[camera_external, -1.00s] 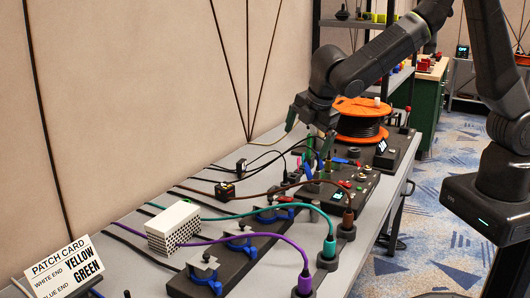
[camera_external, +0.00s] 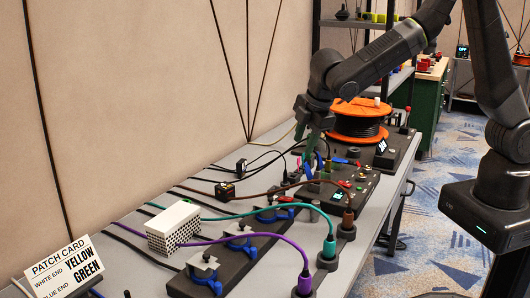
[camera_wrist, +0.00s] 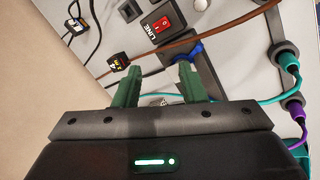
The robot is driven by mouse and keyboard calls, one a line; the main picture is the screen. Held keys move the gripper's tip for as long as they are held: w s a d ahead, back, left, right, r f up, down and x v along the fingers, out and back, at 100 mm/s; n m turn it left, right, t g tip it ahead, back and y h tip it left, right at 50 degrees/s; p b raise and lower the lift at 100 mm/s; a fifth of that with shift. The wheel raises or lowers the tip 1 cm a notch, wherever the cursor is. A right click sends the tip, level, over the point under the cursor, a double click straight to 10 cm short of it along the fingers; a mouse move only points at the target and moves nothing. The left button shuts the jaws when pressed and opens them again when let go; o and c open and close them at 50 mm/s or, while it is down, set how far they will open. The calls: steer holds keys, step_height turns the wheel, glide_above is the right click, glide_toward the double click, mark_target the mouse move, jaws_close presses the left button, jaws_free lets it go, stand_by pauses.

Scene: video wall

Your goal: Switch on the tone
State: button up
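No control with a readable "tone" label shows. In the wrist view a red rocker switch (camera_wrist: 165,22) sits in a black frame beside a label reading LINE, beyond my fingertips. Farther back, a dark unit with a lit screen (camera_external: 381,147) has a red-tipped lever (camera_external: 407,110). My gripper (camera_external: 315,150) hangs over the far end of the panel box. In the wrist view its green fingers (camera_wrist: 157,85) stand apart, with nothing between them.
Brown, teal and purple cables cross the bench (camera_external: 130,255). An orange cable reel (camera_external: 360,106) stands close behind my gripper. The wall is at left.

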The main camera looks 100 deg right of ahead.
steer(key=s+d+m+b, duration=0.1)
steer(key=s+d+f, duration=0.1)
steer(key=shift+s+d+m+b, duration=0.2)
steer(key=shift+s+m+b, duration=0.15)
steer(key=shift+m, duration=0.05)
steer(key=c, duration=0.7)
steer(key=s+d+m+b, duration=0.2)
steer(key=s, duration=0.1)
steer(key=s+d+f+m+y, duration=0.1)
steer(key=s, duration=0.1)
steer(key=shift+s+d+f+g+b, duration=0.1)
steer(key=shift+s+d+g+b, duration=0.2)
steer(key=shift+d+b, duration=0.1)
jaws_close()
steer(key=s+d+f+m+y+b, duration=0.1)
steer(key=s+d+m+b, duration=0.2)
steer(key=s+m, duration=0.4)
steer(key=s+b, duration=0.1)
steer(key=s, duration=0.2)
steer(key=shift+s+d+f+y, duration=0.25)
steer(key=shift+d+y, duration=0.1)
steer(key=shift+y, duration=0.05)
